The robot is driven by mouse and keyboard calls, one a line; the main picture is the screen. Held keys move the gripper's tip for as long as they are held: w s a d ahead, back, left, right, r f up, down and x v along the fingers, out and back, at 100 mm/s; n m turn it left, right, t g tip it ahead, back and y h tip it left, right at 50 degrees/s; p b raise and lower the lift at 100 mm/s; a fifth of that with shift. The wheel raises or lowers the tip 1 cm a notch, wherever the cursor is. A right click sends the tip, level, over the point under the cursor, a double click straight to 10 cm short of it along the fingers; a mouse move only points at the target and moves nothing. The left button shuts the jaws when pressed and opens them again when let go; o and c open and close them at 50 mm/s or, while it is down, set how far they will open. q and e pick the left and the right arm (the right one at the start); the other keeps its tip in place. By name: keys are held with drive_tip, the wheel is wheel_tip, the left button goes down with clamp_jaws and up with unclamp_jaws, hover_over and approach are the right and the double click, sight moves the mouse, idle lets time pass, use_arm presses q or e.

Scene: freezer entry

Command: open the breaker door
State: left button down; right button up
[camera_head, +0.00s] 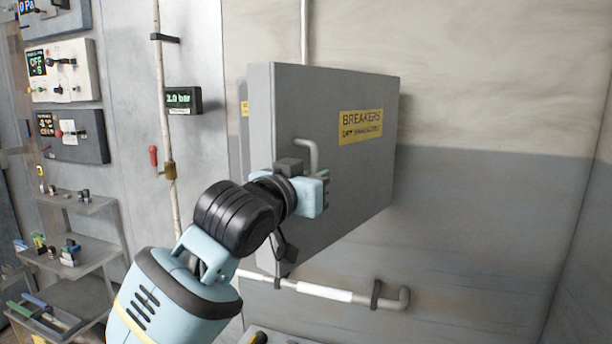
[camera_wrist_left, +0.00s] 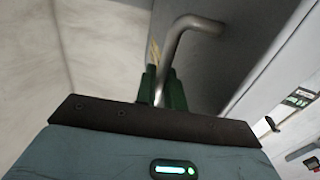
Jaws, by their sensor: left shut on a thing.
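The grey breaker door (camera_head: 355,180) carries a yellow BREAKERS label (camera_head: 361,125). Its left edge stands out from the wall toward me and its right edge lies nearer the wall, so it looks partly swung open. The inside of the box is hidden behind it. A bent grey handle (camera_head: 309,150) sticks out near the door's left side. My left gripper (camera_head: 318,190) is at this handle, shut on its lower part. In the left wrist view, the handle (camera_wrist_left: 176,48) runs down between the green fingers (camera_wrist_left: 163,90). My right gripper is in neither view.
A white-banded pipe (camera_head: 325,293) runs along the wall below the door. A vertical pipe (camera_head: 160,90) with a red-handled valve and a pressure display (camera_head: 183,100) is to the left. Shelves (camera_head: 85,255) with small items stand at far left. The wall right of the door is bare.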

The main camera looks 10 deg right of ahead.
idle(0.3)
use_arm(q)
drive_tip(key=c, duration=1.9)
unclamp_jaws()
drive_tip(key=shift+d, duration=0.15)
drive_tip(key=shift+v, duration=3.9)
drive_tip(key=shift+c, duration=0.3)
